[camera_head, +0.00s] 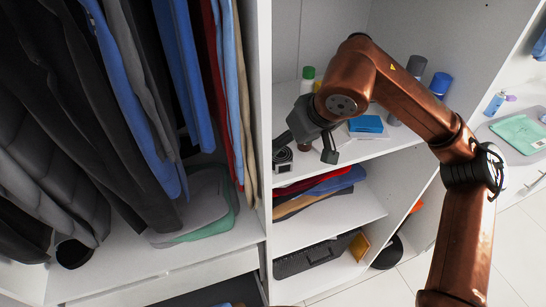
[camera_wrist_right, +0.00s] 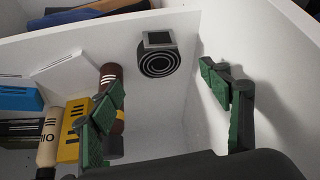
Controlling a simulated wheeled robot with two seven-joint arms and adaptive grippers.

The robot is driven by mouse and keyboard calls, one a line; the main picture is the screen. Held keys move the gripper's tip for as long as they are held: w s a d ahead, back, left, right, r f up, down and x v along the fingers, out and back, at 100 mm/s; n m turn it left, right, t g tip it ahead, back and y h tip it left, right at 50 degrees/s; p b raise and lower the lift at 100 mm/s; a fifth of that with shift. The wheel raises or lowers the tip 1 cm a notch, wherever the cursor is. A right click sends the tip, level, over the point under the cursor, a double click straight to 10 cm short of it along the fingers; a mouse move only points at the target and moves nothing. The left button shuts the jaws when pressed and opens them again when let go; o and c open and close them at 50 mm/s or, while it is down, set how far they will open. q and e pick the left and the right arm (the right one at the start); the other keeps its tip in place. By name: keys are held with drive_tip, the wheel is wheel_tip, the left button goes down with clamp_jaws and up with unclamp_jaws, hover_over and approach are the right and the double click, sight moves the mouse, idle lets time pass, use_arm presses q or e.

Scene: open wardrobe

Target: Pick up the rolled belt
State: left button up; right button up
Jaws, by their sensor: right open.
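The rolled belt is a black coil with a squarish grey buckle (camera_wrist_right: 159,39); its spiral end (camera_wrist_right: 160,64) shows in the right wrist view, on the white shelf near the side wall. In the head view the belt (camera_head: 283,156) is at the left end of the upper shelf, partly covered by my right gripper. My right gripper (camera_head: 308,152) is open and empty. In the right wrist view its green-padded fingers (camera_wrist_right: 165,85) stand wide apart, with the belt appearing between them and beyond the tips, not touched. My left gripper is not in view.
Bottles, including one with a green cap (camera_head: 308,73), and a blue box (camera_head: 366,124) share the upper shelf (camera_head: 385,147). Folded clothes (camera_head: 320,190) lie on the shelf below. A white vertical panel (camera_head: 256,100) stands close left of my gripper, with hanging clothes (camera_head: 130,90) beyond.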

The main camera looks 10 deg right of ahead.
sight(282, 155)
drive_tip(key=x, duration=0.3)
drive_tip(key=shift+w+f, duration=0.1)
drive_tip(key=shift+f, duration=0.05)
drive_tip(key=x, duration=0.4)
drive_tip(key=shift+w+f, duration=0.1)
drive_tip(key=shift+f, duration=0.35)
drive_tip(key=shift+r, duration=0.1)
drive_tip(key=shift+c, duration=0.7)
drive_tip(key=c, duration=1.2)
